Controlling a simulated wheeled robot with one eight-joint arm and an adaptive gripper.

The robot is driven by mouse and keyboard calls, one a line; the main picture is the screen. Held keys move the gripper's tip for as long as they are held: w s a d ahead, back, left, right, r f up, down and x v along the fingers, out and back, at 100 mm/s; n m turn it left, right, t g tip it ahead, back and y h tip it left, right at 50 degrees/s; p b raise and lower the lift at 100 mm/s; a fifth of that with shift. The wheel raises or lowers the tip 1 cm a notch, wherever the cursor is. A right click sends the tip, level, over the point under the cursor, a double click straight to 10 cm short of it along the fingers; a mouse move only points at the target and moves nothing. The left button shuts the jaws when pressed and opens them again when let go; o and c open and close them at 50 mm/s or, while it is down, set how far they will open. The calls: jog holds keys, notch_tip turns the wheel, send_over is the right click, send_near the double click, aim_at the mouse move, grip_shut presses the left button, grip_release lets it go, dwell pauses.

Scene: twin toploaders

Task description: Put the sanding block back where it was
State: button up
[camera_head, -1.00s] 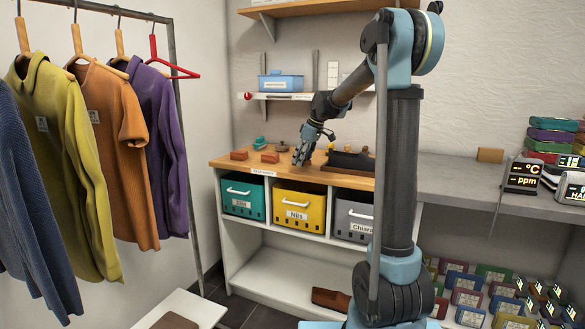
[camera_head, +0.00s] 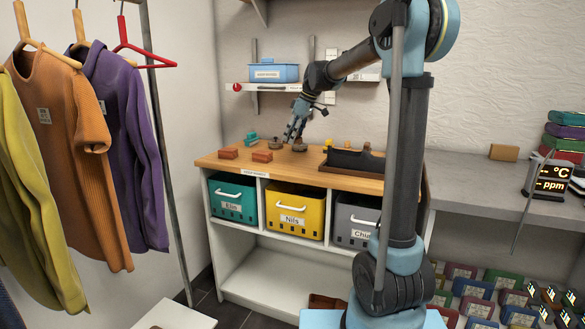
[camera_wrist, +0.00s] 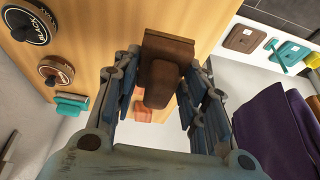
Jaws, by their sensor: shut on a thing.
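My gripper (camera_head: 291,138) hangs over the back part of the wooden worktop, near the round tins. In the wrist view my gripper (camera_wrist: 165,72) is shut on a brown block (camera_wrist: 168,50), wide at one end and narrower at the other; I take it to be the sanding block. The held block cannot be made out clearly in the head view. Two reddish-brown blocks (camera_head: 228,153) (camera_head: 262,156) lie at the worktop's left front. An orange block (camera_wrist: 144,113) shows partly behind the held one in the wrist view.
On the worktop (camera_head: 330,178) are a dark tray (camera_head: 353,162), a teal item (camera_head: 251,139) and tins, one labelled black (camera_wrist: 27,24). Labelled bins (camera_head: 296,213) sit below. A wall shelf (camera_head: 290,87) is behind. Hanging clothes (camera_head: 75,140) stand at left.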

aim_at(289, 166)
jog(key=shift+a+f, duration=0.1)
jog(key=shift+f, duration=4.6)
jog(key=shift+f, duration=0.2)
jog(key=o, duration=1.1)
jog(key=shift+r, duration=0.15)
jog(key=v, duration=1.7)
jog(key=s+d+f+m+h, duration=0.1)
jog(key=s+d+f+m, duration=0.3)
jog(key=s, duration=0.6)
jog(key=s+d+f+m+h, duration=0.1)
jog(key=s+d+f+m, duration=0.2)
jog(key=s+d+f, duration=0.55)
jog(key=s+d+f+m+h, duration=0.1)
jog(key=s+d+f+m, duration=0.1)
jog(key=s+f, duration=0.6)
jog(key=s+d+f+m+h, duration=0.1)
jog(key=s+d+f+m, duration=0.2)
jog(key=s+f, duration=0.6)
jog(key=s+m, duration=0.1)
jog(key=s, duration=0.2)
jog(key=shift+d+m+t, duration=0.25)
jog(key=shift+m+t, duration=0.05)
jog(key=shift+m, duration=0.1)
